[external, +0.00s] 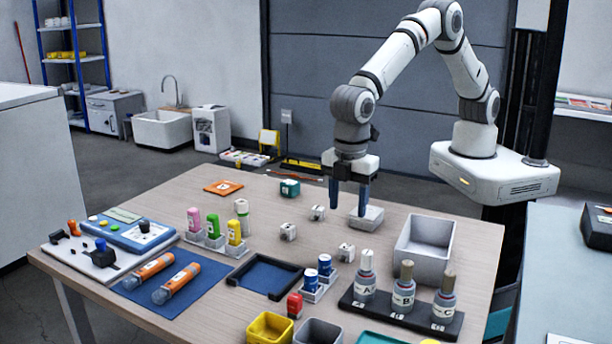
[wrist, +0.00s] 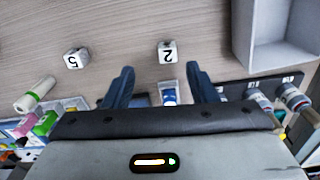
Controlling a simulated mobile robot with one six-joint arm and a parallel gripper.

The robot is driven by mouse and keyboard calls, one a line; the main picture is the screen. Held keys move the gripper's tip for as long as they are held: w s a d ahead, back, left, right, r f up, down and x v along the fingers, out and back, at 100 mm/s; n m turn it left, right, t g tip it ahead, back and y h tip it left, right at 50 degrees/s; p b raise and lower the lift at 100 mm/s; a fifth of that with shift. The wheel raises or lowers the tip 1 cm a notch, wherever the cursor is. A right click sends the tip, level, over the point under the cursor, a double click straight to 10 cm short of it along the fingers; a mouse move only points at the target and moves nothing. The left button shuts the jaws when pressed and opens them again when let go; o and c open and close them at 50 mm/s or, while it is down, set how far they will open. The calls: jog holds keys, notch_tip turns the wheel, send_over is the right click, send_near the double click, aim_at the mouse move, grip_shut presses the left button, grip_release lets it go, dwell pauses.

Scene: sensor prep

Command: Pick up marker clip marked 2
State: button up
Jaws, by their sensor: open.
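The marker clip marked 2 (wrist: 167,52) is a small white block lying on the table. In the wrist view its digit shows upside down, just beyond the gap between my fingertips. By its place near the blue-capped bottles, it looks to be the white block (external: 346,252) in the external view. My gripper (external: 348,208) is open and empty, pointing down above the table, behind that block. In the wrist view my gripper (wrist: 160,70) shows two dark blue fingers apart. A similar clip marked 5 (wrist: 76,58) lies to the left.
Another white block (external: 317,212) and a pale grey block (external: 370,219) lie near my fingers. A grey bin (external: 451,258) and a rack of bottles (external: 362,310) stand to the right. Blue-capped bottles (external: 325,264) stand in front. Bare table lies around the clips.

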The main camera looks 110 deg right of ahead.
aim_at(348, 246)
jog(key=shift+w+a+f, duration=0.15)
jog(key=shift+a+f, duration=0.75)
jog(key=shift+f, duration=0.15)
notch_tip(348, 246, down, 8)
jog(key=shift+r+p, duration=0.1)
jog(key=shift+p, duration=0.5)
jog(key=shift+c, duration=0.3)
jog(key=shift+r, duration=0.1)
jog(key=c, duration=1)
